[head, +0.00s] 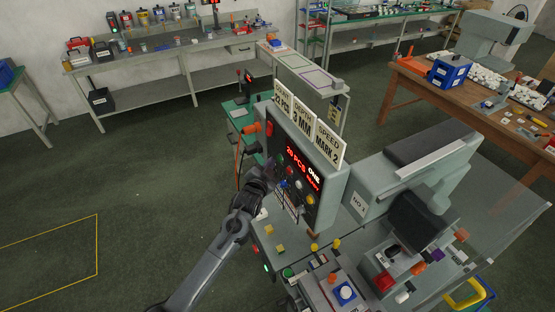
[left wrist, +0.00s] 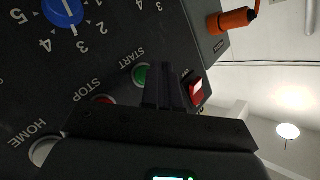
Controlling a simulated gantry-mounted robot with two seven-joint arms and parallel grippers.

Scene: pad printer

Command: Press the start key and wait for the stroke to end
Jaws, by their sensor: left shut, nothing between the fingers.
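The green start key (left wrist: 140,75) is on the dark control panel (left wrist: 115,35), beside the word START. In the left wrist view, my left gripper (left wrist: 165,80) is shut and empty, its fingertips right next to the key and covering part of its edge. I cannot tell whether they touch or press it. The panel's red display (head: 300,163) is lit. My right gripper is not in view.
The red stop key (left wrist: 103,99), white home key (left wrist: 42,150) and blue dial (left wrist: 62,12) are nearby. A red rocker switch (left wrist: 196,93) lies just past my fingers. Upright sign cards (head: 328,143) stand above the panel.

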